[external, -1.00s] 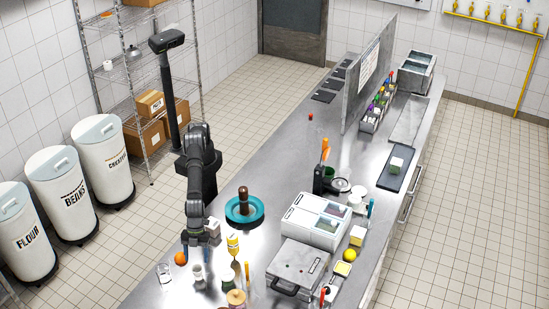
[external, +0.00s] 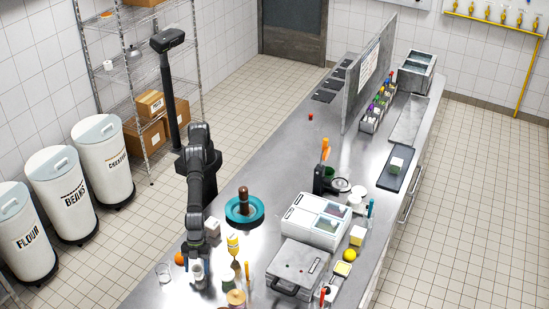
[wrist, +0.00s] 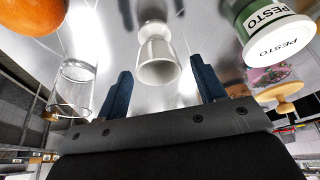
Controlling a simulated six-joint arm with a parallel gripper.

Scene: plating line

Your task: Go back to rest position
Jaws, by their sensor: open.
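My gripper (external: 194,262) is at the near left of the steel counter, low over the small items there. In the wrist view my gripper (wrist: 163,78) shows two blue fingers spread apart. A pale, waisted double cup (wrist: 158,58) shows between the fingers, with a visible gap on each side. The same cup (external: 199,276) stands just below the gripper in the external view. I cannot tell whether the fingers are level with it. My arm reaches down and forward from its black mount.
An orange (external: 179,259) and a clear glass (external: 164,272) are left of the gripper. A pesto jar (wrist: 272,28) is at the right in the wrist view. A teal dish (external: 234,219) and a grey press (external: 300,267) stand farther right. The counter's far middle is clear.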

